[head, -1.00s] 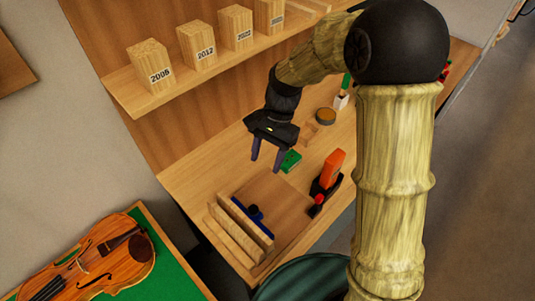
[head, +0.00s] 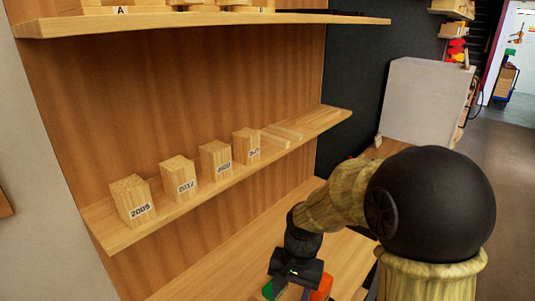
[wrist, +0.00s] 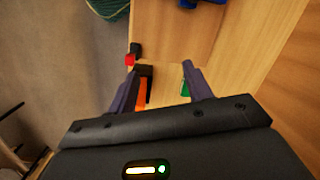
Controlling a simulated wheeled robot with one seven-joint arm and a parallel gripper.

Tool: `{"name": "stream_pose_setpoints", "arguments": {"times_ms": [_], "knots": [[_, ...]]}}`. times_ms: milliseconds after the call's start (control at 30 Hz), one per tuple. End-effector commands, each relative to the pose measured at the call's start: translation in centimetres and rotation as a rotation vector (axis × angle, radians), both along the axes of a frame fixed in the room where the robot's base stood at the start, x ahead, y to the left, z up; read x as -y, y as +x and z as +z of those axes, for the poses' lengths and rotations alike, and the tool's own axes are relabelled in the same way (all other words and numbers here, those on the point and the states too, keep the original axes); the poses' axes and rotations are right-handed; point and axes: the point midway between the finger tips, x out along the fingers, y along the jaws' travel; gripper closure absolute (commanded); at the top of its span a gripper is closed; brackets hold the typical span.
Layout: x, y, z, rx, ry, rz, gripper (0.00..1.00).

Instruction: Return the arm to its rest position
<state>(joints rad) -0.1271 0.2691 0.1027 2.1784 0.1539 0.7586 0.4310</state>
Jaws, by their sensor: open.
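My gripper (wrist: 160,82) is open and empty above the workbench, its two dark fingers apart in the wrist view. In the head view my gripper (head: 288,289) is at the bottom edge, over the bench below the lower shelf, with its fingertips partly cut off. My arm reaches to it from the lower right, bent at a large black joint. In the wrist view an orange and black tool (wrist: 142,92) with a red knob shows by the left finger. A green object (wrist: 187,88) shows by the right finger.
A lower shelf (head: 120,236) holds several wooden blocks with year labels, behind and above my gripper. An upper shelf (head: 200,20) runs above it. A grey cabinet (head: 420,100) stands at the back right. Open floor (head: 505,160) lies at the far right.

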Motion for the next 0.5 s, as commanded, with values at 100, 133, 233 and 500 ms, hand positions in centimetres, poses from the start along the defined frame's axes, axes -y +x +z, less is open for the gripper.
{"name": "stream_pose_setpoints", "arguments": {"times_ms": [100, 133, 233, 500], "knots": [[4.9, -2.0, 0.2, 0.145, -0.047, 0.107, 0.5], [5.9, -2.6, 0.2, 0.177, -0.06, 0.138, 0.5], [8.5, -4.2, 0.3, 0.267, -0.102, 0.227, 0.5], [10.3, -5.5, 0.2, 0.336, -0.14, 0.31, 0.5]]}}
